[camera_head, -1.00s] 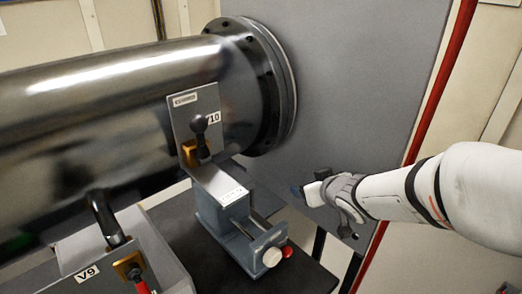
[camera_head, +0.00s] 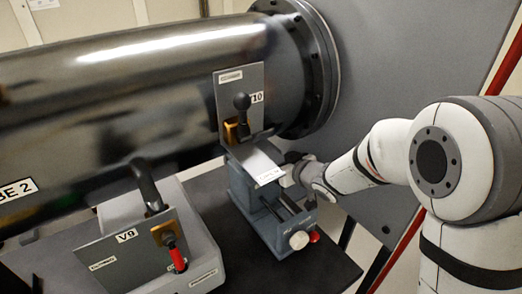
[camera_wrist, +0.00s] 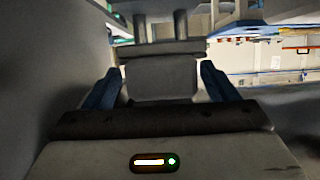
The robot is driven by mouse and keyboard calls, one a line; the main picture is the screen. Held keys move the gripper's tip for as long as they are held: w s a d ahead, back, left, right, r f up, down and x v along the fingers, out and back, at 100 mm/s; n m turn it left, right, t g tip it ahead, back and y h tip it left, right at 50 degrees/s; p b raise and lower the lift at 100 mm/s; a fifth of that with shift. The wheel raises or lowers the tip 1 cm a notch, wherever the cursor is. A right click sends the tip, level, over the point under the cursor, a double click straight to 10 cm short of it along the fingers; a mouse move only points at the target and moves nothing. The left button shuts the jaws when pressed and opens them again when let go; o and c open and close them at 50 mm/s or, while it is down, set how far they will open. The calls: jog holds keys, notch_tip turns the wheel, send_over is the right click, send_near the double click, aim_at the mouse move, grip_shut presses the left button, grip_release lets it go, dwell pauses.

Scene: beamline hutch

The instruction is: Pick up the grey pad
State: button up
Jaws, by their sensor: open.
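My gripper (camera_head: 292,170) is close to the right side of a blue-grey vise (camera_head: 262,208), near its top. In the wrist view my gripper (camera_wrist: 158,88) has its two blue fingers apart. A plain grey block (camera_wrist: 162,76) shows between them, with space on both sides; it may be the grey pad, but I cannot tell for sure. In the head view a light grey plate (camera_head: 252,160) with a small label lies on top of the vise, beside my gripper. The fingertips are partly hidden there, and contact cannot be told.
A large shiny tube (camera_head: 120,95) with a dark flange runs above the vise. An upright plate marked V10 (camera_head: 256,78) with a black-knobbed lever stands behind it. A V9 valve box (camera_head: 130,250) is at the left on the black table (camera_head: 325,262). A grey panel is behind.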

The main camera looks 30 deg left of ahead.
jog(key=shift+a+f, duration=0.1)
jog(key=shift+a, duration=0.05)
jog(key=shift+c, duration=0.6)
jog(key=shift+w, duration=0.1)
jog(key=c, duration=1.2)
